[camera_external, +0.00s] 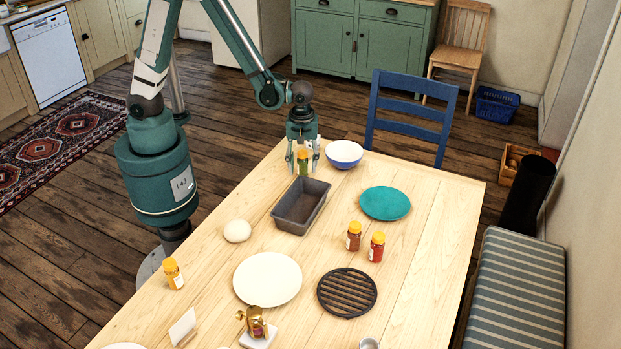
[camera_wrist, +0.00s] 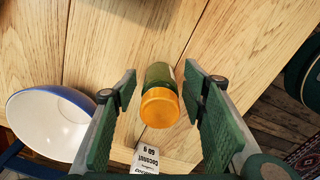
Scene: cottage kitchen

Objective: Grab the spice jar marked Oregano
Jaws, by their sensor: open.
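A spice jar (camera_wrist: 160,95) with an orange-yellow lid and green contents stands between the two fingers of my gripper (camera_wrist: 163,100) in the wrist view. The fingers are open, with a gap on each side of the jar. In the external view my gripper (camera_external: 303,165) points down over the same green jar (camera_external: 303,160) at the table's far edge. I cannot read its label. Other yellow-lidded jars are a brown one (camera_external: 354,238), a red one (camera_external: 377,248) and an amber one (camera_external: 173,275); their names are not readable.
A blue-and-white bowl (camera_external: 344,153) is close to the right of my gripper. A dark loaf tin (camera_external: 320,192) sits just in front. A white label (camera_wrist: 146,162), apparently reading "Coconut 60 g", shows below the jar in the wrist view. A teal plate (camera_external: 386,203) lies farther right.

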